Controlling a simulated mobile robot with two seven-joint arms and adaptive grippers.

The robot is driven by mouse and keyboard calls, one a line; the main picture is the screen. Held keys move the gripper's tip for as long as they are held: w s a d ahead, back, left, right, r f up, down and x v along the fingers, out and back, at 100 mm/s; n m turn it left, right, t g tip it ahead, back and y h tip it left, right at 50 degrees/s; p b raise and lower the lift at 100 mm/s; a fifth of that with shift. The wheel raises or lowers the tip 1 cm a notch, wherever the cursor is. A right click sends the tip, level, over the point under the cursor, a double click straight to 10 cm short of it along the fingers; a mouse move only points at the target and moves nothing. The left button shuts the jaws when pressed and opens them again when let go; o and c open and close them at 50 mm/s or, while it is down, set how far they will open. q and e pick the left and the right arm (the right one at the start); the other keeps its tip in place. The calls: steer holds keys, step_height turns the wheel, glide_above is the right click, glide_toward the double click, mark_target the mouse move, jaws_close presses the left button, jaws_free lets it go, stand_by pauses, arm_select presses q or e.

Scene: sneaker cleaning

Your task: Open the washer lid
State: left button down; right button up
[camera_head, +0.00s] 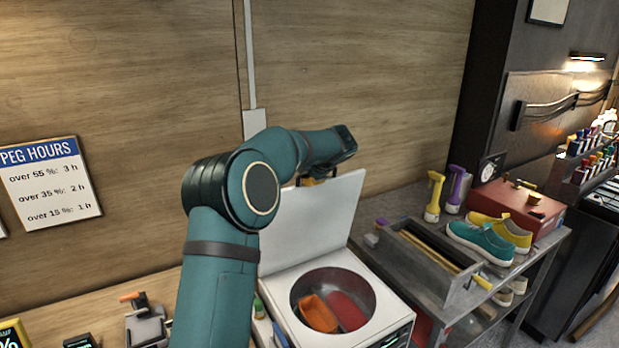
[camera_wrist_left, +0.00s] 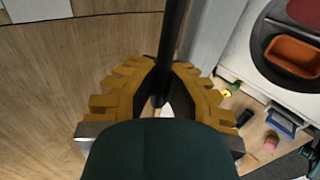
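The white washer (camera_head: 390,318) stands at the bottom centre in the head view. Its pale lid (camera_head: 312,225) is raised, standing up and leaning slightly back, and the round drum is uncovered. My left gripper (camera_head: 318,180) is at the lid's top edge, partly hidden behind it and my wrist. In the left wrist view, the yellow ridged fingers of my left gripper (camera_wrist_left: 166,66) come together on both sides of a dark strip, which looks like the lid's edge. The lid's pale face (camera_wrist_left: 208,45) runs beside it. My right gripper is not in view.
An orange piece (camera_head: 318,314) and a red piece (camera_head: 347,310) lie in the drum. A grey tray (camera_head: 425,262), teal sneaker (camera_head: 480,243) and red box (camera_head: 520,206) stand on the right-hand table. A wooden wall (camera_head: 400,100) rises behind the washer.

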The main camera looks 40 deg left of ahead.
arm_select(q)
steer(key=shift+r, duration=0.3)
steer(key=c, duration=1.3)
jaws_free()
steer(key=shift+d, duration=0.1)
steer(key=shift+o, duration=1.4)
steer(key=shift+d, duration=0.15)
steer(key=shift+f, duration=0.1)
steer(key=v, duration=1.2)
